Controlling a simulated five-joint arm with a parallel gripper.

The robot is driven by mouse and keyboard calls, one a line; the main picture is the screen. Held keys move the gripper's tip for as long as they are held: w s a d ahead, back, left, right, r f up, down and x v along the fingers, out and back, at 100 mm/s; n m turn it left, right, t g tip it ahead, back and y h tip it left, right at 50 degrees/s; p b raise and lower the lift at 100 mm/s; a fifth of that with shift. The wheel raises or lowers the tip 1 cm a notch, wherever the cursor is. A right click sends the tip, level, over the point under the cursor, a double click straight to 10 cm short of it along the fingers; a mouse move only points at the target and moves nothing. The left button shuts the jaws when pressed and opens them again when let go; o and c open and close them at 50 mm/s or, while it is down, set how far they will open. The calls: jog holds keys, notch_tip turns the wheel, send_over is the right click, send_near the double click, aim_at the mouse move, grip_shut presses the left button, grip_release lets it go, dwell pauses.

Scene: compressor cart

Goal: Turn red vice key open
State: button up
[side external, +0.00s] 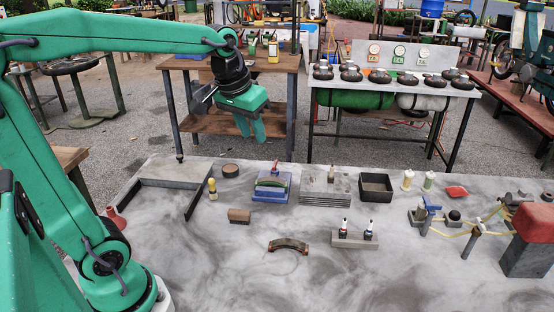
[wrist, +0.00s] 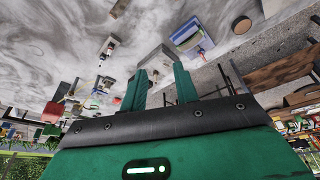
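A blue vice-like block (side external: 271,194) with a green strip across its top stands at the back middle of the grey table. A small red key (side external: 275,168) sticks up from it. In the wrist view the blue block (wrist: 188,36) is upper right of centre, with the red part (wrist: 202,51) on its lower edge. I cannot tell from these views whether the key is turned. My green gripper (side external: 251,127) hangs above and behind the block in the side view, well clear of it. In the wrist view its fingers (wrist: 160,72) are apart with nothing between them.
A stack of grey plates (side external: 325,187) stands right of the blue block, with a black tray (side external: 376,187) beyond. A curved brown piece (side external: 289,245) and small bottle rack (side external: 354,239) are in front.

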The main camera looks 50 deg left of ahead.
jog(key=w+a+f+n+g, duration=0.1)
jog(key=w+a, duration=0.3)
jog(key=w, duration=0.3)
jog(key=n+g, duration=0.3)
jog(key=n, duration=0.1)
send_over(275, 163)
jog(key=shift+h, duration=0.3)
notch_tip(275, 163, down, 15)
jog(key=shift+a+f, duration=0.1)
jog(key=shift+f, duration=0.05)
jog(key=shift+f, duration=0.1)
jog(key=shift+f, duration=3.8)
grip_shut()
